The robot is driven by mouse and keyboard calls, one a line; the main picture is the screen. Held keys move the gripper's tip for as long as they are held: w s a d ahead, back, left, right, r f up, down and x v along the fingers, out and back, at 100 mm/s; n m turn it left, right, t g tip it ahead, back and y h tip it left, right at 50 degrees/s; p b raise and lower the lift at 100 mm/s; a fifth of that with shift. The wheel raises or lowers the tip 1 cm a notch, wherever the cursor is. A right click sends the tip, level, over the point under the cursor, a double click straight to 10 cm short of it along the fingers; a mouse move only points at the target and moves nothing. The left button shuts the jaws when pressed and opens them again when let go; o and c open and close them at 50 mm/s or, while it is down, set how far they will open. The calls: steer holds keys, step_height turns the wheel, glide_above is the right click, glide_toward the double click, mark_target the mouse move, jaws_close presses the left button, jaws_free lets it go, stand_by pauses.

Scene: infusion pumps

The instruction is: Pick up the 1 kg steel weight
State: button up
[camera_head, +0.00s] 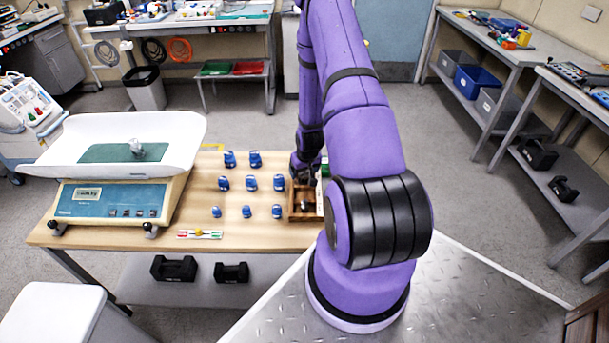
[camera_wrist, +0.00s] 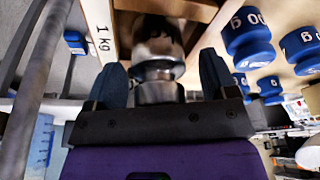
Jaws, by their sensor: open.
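A shiny steel weight (camera_wrist: 158,45) with a knobbed end shows in the wrist view, between the two fingers of my gripper (camera_wrist: 164,80). The fingers are open, with a gap on each side of the weight. Beside it is a pale box wall marked "1 kg" (camera_wrist: 100,35). In the head view my gripper (camera_head: 305,179) is over the small wooden box (camera_head: 292,213) at the right end of the table; the arm partly hides this area. Another small metal weight (camera_head: 136,147) stands on the green mat of the scale's pan.
Several blue weights (camera_head: 251,183) stand in rows just left of the box. The white scale (camera_head: 115,200) fills the table's left end. A strip with red and green ends (camera_head: 200,234) lies at the front edge. Dark block weights (camera_head: 174,268) sit on the lower shelf.

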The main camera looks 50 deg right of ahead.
steer(key=shift+c, duration=0.4)
jaws_close()
steer(key=shift+r, duration=0.15)
